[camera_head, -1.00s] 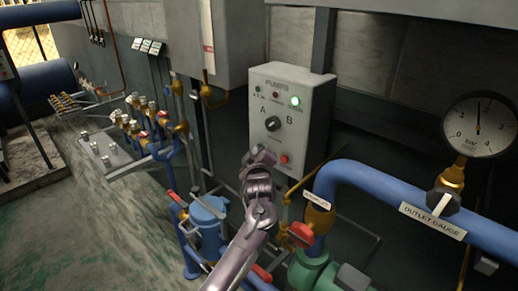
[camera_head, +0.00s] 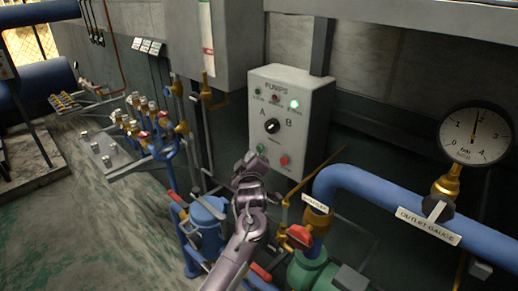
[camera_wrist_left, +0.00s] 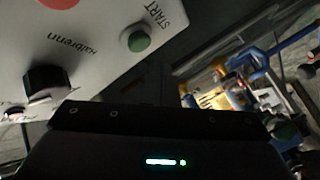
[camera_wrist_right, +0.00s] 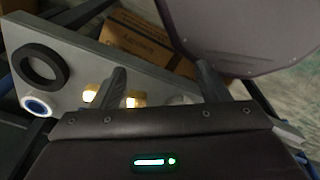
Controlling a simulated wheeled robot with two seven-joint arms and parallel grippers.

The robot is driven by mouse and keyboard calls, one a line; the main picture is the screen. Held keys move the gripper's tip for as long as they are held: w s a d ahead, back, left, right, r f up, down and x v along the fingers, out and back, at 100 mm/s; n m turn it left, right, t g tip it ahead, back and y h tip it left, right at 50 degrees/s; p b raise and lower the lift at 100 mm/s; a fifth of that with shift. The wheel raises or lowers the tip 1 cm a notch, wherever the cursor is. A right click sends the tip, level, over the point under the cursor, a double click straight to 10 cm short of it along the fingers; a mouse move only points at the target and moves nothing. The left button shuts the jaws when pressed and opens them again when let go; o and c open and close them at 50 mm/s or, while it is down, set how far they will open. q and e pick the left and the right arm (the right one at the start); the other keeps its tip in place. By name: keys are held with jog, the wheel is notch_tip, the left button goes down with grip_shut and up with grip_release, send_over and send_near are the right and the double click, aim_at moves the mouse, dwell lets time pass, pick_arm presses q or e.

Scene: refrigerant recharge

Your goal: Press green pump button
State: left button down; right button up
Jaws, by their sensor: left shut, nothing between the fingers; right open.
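The pump panel (camera_head: 316,130) is a light grey box on the wall, with an A/B selector knob (camera_head: 272,126). The green button (camera_head: 261,148) is low on its face, left of a red button (camera_head: 284,160). In the left wrist view the green button (camera_wrist_left: 138,40) lies beside the word START, clear of my gripper body. My left gripper (camera_head: 248,161) is shut and empty, just below and left of the green button in the head view; I cannot tell the exact gap. My right gripper (camera_wrist_right: 163,85) is open and empty in the right wrist view.
A blue pipe (camera_head: 375,183) with an outlet gauge (camera_head: 476,134) runs at the right. A red-handled valve (camera_head: 300,236) sits below the panel. A blue canister (camera_head: 207,222) stands left of my left arm. A grey plate (camera_wrist_right: 75,60) lies beyond my right gripper.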

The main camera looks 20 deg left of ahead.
pick_arm(q)
jog(key=s, duration=0.2)
jog(key=s+a+p, duration=0.1)
jog(key=shift+s+a+r, duration=0.1)
jog(key=shift+s+a, duration=0.05)
jog(key=shift+s, duration=0.2)
dwell(0.7)
